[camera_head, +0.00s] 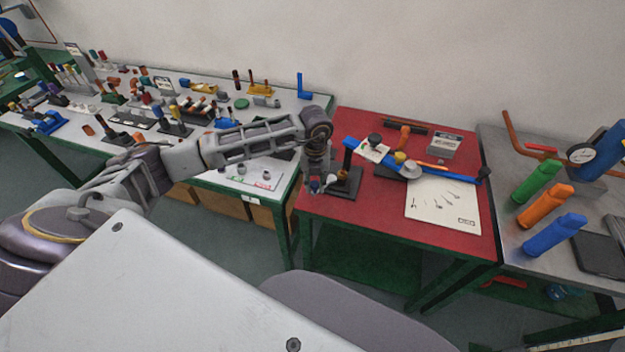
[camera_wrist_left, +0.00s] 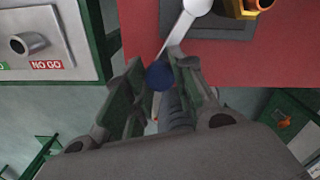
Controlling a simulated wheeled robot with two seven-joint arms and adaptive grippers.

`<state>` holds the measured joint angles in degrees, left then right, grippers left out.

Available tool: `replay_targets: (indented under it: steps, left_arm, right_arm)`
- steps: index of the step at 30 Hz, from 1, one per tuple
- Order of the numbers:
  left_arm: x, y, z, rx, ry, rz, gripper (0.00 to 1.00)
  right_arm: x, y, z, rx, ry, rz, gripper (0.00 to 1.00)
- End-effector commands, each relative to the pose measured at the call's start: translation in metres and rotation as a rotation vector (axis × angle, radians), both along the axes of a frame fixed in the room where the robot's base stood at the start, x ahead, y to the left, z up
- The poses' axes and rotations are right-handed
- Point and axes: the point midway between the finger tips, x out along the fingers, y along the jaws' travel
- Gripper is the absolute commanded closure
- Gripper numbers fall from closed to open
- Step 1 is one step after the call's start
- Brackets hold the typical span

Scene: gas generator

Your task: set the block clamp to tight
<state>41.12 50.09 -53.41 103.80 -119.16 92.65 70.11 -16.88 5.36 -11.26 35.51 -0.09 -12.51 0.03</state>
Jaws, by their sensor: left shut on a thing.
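The block clamp (camera_head: 345,184) stands at the left edge of the red table, with a dark base and an upright black post. In the left wrist view its dark base (camera_wrist_left: 215,27) is at the top, with a light grey lever (camera_wrist_left: 180,28) reaching toward me. The lever ends in a round blue knob (camera_wrist_left: 159,75). My left gripper (camera_head: 315,186) is at the table's left edge beside the clamp. In the left wrist view its fingers (camera_wrist_left: 160,84) are shut around the blue knob. The fingers hide the knob's sides. My right gripper is not in view.
The red table (camera_head: 440,245) also holds a blue bar (camera_head: 455,177), a white sheet (camera_head: 440,205) and a grey box (camera_head: 444,145). A white bench (camera_head: 232,182) with many parts is at left. A grey table with coloured cylinders (camera_head: 547,203) is at right. A gap separates the benches.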

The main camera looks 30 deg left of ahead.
Motion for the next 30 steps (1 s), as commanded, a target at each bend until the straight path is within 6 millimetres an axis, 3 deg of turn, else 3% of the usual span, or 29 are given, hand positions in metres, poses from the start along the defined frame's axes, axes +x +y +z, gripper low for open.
replay_targets:
  steps: [20, 21, 26, 30]
  left_arm:
    - [-0.0010, -0.0062, 0.0009, -0.002, -0.002, 0.067, 1.00]
    - [-0.0010, -0.0062, 0.0009, -0.003, -0.001, 0.066, 0.73]
    - [-0.0011, -0.0060, 0.0007, -0.002, -0.001, 0.066, 0.52]
    - [-0.0012, -0.0058, 0.0004, -0.002, -0.001, 0.066, 0.50]
  right_arm:
    - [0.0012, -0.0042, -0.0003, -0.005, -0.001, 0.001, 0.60]
    - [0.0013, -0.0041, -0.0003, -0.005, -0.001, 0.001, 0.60]
    - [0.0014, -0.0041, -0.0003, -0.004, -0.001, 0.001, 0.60]
    - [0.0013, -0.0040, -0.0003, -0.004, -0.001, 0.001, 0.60]
